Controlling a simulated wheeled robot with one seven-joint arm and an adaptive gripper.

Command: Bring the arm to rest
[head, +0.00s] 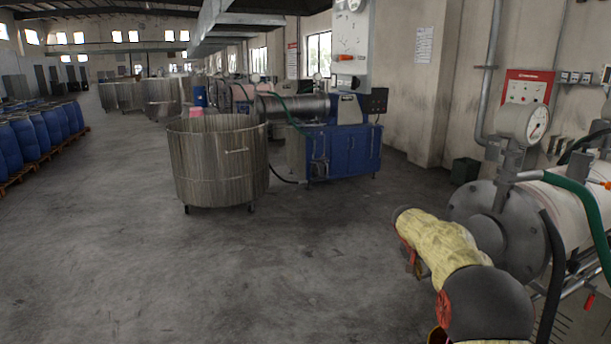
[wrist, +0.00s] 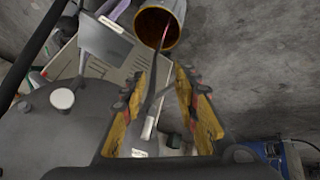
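My gripper (wrist: 160,82) shows in the wrist view with its two yellow-padded, dark-edged fingers apart. A gap lies between the fingers, and I see nothing clamped in it. A grey bar-like shape and a small white piece show through the gap; I cannot tell how far beyond the fingers they are. In the head view my arm (head: 440,245), in a yellowish sleeve with a dark joint, reaches up from the lower right. It appears close to the flanged machine on the right. I cannot make out the fingers clearly in the head view.
The flanged machine (head: 481,220) carries a pressure gauge (head: 522,125) and green hose. An open bucket (wrist: 160,27) shows beyond the fingers. A large metal vat (head: 217,170) and blue mill (head: 343,150) stand farther off. Blue drums (head: 27,137) line the left. The central floor is clear.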

